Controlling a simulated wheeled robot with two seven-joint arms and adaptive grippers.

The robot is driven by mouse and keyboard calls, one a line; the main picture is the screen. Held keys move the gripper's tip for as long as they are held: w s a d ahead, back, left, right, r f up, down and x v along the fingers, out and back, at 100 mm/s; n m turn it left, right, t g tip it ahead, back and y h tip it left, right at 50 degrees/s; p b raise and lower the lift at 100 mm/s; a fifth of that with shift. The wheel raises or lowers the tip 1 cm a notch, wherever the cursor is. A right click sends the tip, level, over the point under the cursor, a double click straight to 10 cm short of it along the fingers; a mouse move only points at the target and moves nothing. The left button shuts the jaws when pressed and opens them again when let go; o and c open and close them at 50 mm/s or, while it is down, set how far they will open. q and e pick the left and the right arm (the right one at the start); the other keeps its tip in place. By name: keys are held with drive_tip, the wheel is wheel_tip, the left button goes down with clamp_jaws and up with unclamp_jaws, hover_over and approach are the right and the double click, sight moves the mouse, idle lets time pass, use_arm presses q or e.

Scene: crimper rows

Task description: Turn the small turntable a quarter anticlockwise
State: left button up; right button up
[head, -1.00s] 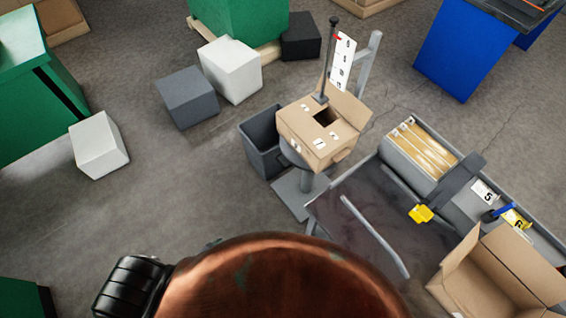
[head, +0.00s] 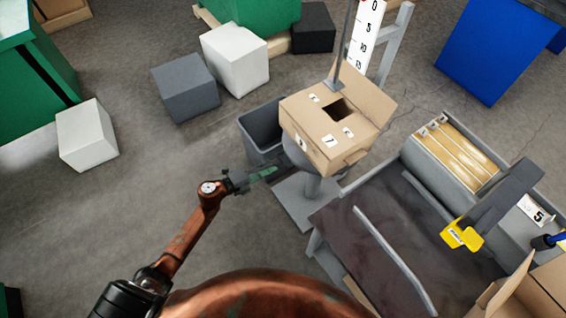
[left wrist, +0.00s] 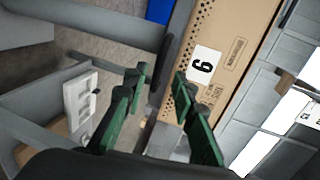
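The small turntable (head: 294,155) is a grey round top on a pedestal, mostly hidden beneath a cardboard box. The cardboard box (head: 312,112) has an opening in its top, raised flaps and several white number labels. My left gripper (head: 270,172) reaches in from the left with green fingers, just left of the turntable and box; I cannot tell whether it touches them. In the left wrist view the gripper (left wrist: 158,86) has its fingers apart with a gap between them, and the box side (left wrist: 232,62) with a number label is to the right. My right gripper is out of view.
A dark grey bin (head: 262,128) stands behind the turntable's left side. A post with a number scale (head: 367,30) rises behind the box. A dark-topped bench (head: 345,222) with a rail is at the right, beside a yellow-tagged tool (head: 462,235).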

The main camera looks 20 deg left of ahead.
sight(282, 162)
use_arm(q)
drive_tip(key=shift+b+x, duration=0.55)
drive_tip(key=shift+x, duration=2.05)
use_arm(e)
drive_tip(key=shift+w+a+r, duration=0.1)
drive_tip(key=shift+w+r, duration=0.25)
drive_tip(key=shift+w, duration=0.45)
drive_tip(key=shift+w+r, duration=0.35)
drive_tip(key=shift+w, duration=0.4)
use_arm(q)
drive_tip(key=shift+f, duration=0.1)
drive_tip(key=shift+c, duration=0.5)
clamp_jaws()
